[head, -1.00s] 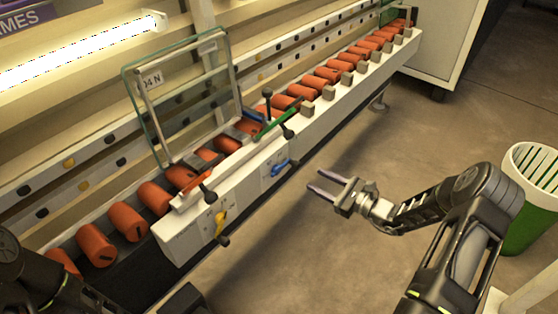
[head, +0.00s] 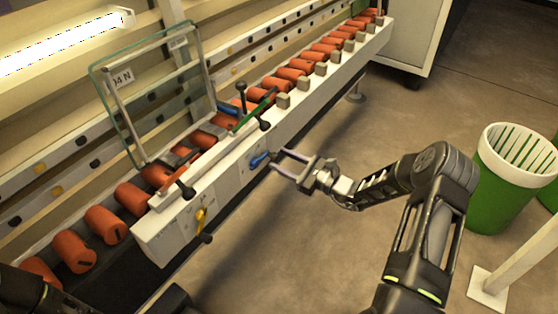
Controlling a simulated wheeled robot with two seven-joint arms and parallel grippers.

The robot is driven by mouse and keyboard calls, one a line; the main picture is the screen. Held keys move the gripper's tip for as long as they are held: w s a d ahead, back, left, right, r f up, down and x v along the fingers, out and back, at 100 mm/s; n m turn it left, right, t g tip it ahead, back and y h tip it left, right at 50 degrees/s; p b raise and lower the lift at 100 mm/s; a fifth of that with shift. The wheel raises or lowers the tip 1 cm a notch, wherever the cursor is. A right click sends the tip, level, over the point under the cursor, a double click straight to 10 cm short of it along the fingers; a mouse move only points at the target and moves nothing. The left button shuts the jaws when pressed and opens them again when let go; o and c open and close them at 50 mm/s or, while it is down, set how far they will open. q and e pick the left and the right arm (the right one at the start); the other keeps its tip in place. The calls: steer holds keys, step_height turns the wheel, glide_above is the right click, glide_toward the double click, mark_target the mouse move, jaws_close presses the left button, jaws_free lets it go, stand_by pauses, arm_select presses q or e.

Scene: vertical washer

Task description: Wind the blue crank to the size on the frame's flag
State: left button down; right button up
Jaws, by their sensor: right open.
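The blue crank (head: 259,160) sits on the front panel (head: 226,183) of the white machine. A dark knob shows at its right end, close to my fingertips. My right gripper (head: 279,162) is open, with its two fingers pointing left at the crank's knob end. I cannot tell whether the fingers touch the knob or stand around it. A glass-and-metal frame (head: 139,100) stands upright on the machine. Its flag (head: 122,78) carries a marking that seems to end in "4 N", partly hard to read. My left gripper is not in view; only part of my left arm shows at the lower left.
A yellow crank (head: 201,221) is on the same panel, lower left. A green bar (head: 253,112) and black-knobbed levers stand above the panel. Orange rollers (head: 106,224) run along the machine. A green and white bin (head: 505,180) stands at the right.

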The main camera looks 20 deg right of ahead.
steer(key=shift+x, duration=0.8)
jaws_close()
